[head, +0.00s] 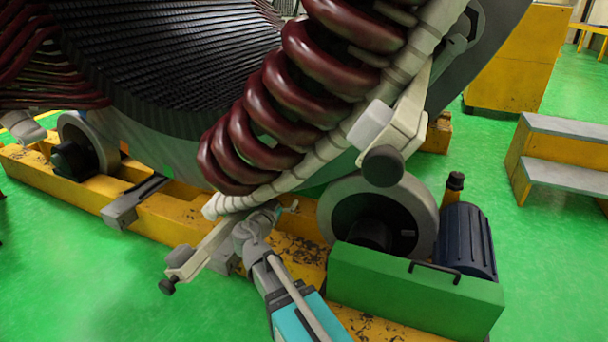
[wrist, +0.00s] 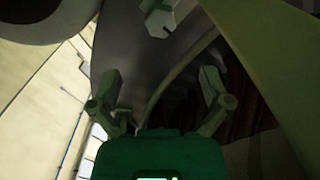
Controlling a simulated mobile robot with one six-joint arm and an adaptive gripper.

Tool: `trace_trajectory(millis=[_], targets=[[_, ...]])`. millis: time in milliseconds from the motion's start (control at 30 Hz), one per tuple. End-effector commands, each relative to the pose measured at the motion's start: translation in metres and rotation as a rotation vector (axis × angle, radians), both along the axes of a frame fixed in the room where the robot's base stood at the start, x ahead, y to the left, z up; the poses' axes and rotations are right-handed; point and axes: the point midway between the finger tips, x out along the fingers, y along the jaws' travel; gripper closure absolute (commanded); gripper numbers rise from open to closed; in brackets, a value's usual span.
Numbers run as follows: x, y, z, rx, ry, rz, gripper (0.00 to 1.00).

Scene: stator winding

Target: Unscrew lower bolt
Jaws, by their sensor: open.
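A pale bolt with a hex-shaped end (wrist: 160,19) shows at the top middle of the wrist view, beyond my fingertips and roughly centred between them. My gripper (wrist: 160,76) is open and empty, its two fingers spread wide and apart from the bolt. In the head view my gripper (head: 272,211) is at the lower end of the white curved ring, beside the pale lower bracket (head: 205,252) with its black knob (head: 168,287).
Dark red coils (head: 265,125) and the white ring (head: 345,125) hang close above my gripper. A roller wheel (head: 425,215), a green box (head: 415,295) and a blue motor (head: 467,240) stand to the right on the yellow base. Green floor is free at the lower left.

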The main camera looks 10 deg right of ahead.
Motion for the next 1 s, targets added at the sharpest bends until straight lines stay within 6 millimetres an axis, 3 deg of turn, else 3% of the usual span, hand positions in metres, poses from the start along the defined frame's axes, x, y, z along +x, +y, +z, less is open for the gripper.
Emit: trace_trajectory(millis=[700,1000], targets=[[0.081,-0.052,0.0,0.0,0.0,-0.001,0.02],[0.106,-0.069,0.0,0.001,0.001,0.0,0.02]])
